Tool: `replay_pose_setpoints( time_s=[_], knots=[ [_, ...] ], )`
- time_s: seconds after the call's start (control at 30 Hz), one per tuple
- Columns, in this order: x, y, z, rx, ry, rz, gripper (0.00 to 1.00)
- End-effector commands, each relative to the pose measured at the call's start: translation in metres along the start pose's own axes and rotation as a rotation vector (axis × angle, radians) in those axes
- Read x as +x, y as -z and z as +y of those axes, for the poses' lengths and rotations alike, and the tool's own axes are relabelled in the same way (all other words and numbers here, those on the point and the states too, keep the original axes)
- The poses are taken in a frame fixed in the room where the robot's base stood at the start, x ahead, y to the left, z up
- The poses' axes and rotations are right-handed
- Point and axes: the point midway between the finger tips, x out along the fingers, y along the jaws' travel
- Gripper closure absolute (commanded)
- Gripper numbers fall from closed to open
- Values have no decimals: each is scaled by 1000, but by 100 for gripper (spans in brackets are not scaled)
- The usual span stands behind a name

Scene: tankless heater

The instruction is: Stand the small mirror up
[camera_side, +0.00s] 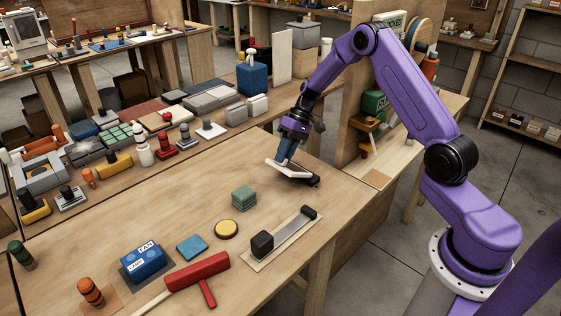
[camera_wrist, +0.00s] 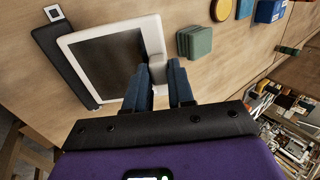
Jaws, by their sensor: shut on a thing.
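The small mirror (camera_wrist: 108,58) has a white frame and a dark face. In the wrist view it lies to the left of my fingers; in the side view its pale frame (camera_side: 286,170) is nearly flat, slightly tilted, beneath my gripper (camera_side: 284,157). My gripper, also in the wrist view (camera_wrist: 158,85), is shut on the pale tab at the mirror's edge, with one blue finger on each side. A dark bar (camera_wrist: 65,63) runs along the mirror's far edge and shows at its right in the side view (camera_side: 313,183). I cannot tell whether they touch.
Green stacked blocks (camera_side: 244,197) stand close by. The table's right edge is close. Bare wood lies left of the green blocks.

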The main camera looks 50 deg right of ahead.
Motion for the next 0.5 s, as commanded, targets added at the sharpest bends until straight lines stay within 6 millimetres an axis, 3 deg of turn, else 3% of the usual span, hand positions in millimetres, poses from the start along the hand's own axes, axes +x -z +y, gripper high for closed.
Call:
replay_pose_setpoints(
  time_s=[0.5],
  knots=[
    [-23,0,13,-2,227,-2,100]
  ],
)
